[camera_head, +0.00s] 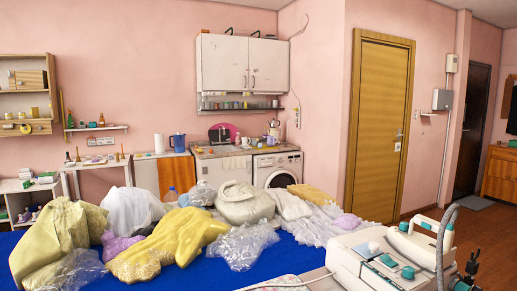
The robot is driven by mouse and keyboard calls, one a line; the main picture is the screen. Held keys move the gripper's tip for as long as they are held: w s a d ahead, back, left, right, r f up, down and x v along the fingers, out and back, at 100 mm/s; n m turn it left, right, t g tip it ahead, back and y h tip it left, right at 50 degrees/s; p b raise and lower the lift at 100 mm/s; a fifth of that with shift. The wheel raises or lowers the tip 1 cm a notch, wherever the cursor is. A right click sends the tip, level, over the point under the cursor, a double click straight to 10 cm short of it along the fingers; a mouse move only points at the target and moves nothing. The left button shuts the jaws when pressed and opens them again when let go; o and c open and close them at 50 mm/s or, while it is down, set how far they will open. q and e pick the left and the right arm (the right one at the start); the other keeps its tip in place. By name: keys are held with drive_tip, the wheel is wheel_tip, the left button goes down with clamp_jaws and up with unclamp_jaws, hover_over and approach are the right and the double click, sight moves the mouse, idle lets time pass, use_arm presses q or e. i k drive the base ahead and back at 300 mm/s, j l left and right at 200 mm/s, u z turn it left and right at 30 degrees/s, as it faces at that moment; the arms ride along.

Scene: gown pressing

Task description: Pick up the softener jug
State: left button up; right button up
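No jug can be surely told as the softener jug. A blue jug-like container (178,143) stands on the back counter, left of the sink. My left gripper is not in view.
Yellow garments (172,240), clear plastic bags (243,243) and white cloth (318,222) crowd the blue table (190,277). A white pressing machine (372,262) with a grey hose (442,245) fills the right foreground. A washing machine (278,170) stands behind. Wooden floor (487,235) shows clear at right.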

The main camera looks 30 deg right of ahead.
sight(270, 140)
drive_tip(key=l+z, duration=0.2)
drive_tip(key=z, duration=0.2)
drive_tip(key=l+z, duration=0.2)
drive_tip(key=z, duration=0.2)
drive_tip(key=l+z, duration=0.2)
drive_tip(key=z, duration=0.2)
